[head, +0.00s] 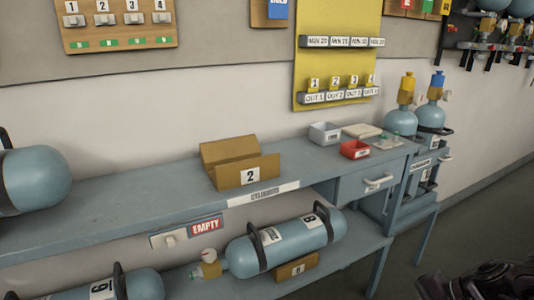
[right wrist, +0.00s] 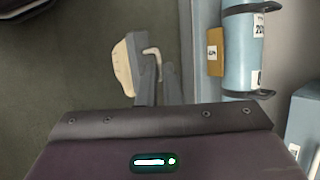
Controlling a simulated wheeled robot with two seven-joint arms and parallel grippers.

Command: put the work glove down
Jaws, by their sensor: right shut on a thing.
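In the right wrist view, my right gripper (right wrist: 159,84) is shut on a cream and grey thing, which looks like the work glove (right wrist: 125,68). The glove sticks out past the fingertips, over the dark floor and left of the bench's edge. Part of it is hidden by the fingers. In the head view, only a dark part of my right arm shows at the bottom right corner, and the glove is not visible there. My left gripper is in neither view.
A blue-grey bench (head: 100,215) carries a cardboard holder (head: 240,172) marked 2, a grey bin (head: 324,133) and a red bin (head: 355,149). A cylinder (head: 285,243) lies on the lower shelf. Bare bench top lies left of the holder. Floor (head: 470,215) is open at right.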

